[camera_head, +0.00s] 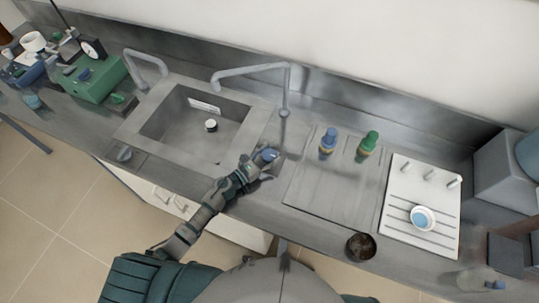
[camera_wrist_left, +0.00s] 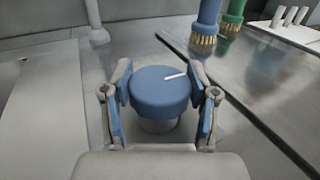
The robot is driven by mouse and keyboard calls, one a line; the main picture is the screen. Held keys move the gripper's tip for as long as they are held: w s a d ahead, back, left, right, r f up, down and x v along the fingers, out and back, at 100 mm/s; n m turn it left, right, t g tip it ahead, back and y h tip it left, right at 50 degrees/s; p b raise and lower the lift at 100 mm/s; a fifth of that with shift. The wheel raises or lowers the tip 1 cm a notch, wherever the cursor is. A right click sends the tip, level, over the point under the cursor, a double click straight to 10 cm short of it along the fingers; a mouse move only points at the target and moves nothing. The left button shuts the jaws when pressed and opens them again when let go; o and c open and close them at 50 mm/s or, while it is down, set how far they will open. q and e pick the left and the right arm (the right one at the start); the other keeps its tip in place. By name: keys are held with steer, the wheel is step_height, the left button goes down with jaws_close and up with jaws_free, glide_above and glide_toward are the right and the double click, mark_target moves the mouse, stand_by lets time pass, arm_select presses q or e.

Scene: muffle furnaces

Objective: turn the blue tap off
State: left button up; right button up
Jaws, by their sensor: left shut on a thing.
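The blue tap (camera_wrist_left: 159,92) is a round blue knob with a white line on its top, standing on the steel counter right of the sink. In the left wrist view the white line points to the right and slightly up. My left gripper (camera_wrist_left: 160,108) has its two fingers on either side of the knob and is shut on it. In the head view the left gripper (camera_head: 258,163) covers part of the blue tap (camera_head: 270,154). A tall grey faucet (camera_head: 284,90) rises behind it, its spout reaching left over the sink. My right gripper is not in view.
The sink (camera_head: 200,135) lies left of my gripper, with a small dark and white item inside. Blue (camera_head: 327,141) and green (camera_head: 368,143) brushes stand on the drainboard to the right.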

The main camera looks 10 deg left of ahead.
mark_target(269, 154)
arm_select(q)
steer(key=shift+m+g+h+b, duration=0.7)
steer(key=shift+h, duration=0.2)
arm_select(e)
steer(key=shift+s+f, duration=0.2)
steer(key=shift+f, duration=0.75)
arm_select(q)
steer(key=o, duration=1.2)
steer(key=shift+c, duration=0.2)
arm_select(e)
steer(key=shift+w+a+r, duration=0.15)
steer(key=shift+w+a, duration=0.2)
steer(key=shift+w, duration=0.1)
arm_select(q)
step_height(269, 154, up, 10)
steer(key=shift+a+f, duration=0.1)
steer(key=shift+a, duration=0.05)
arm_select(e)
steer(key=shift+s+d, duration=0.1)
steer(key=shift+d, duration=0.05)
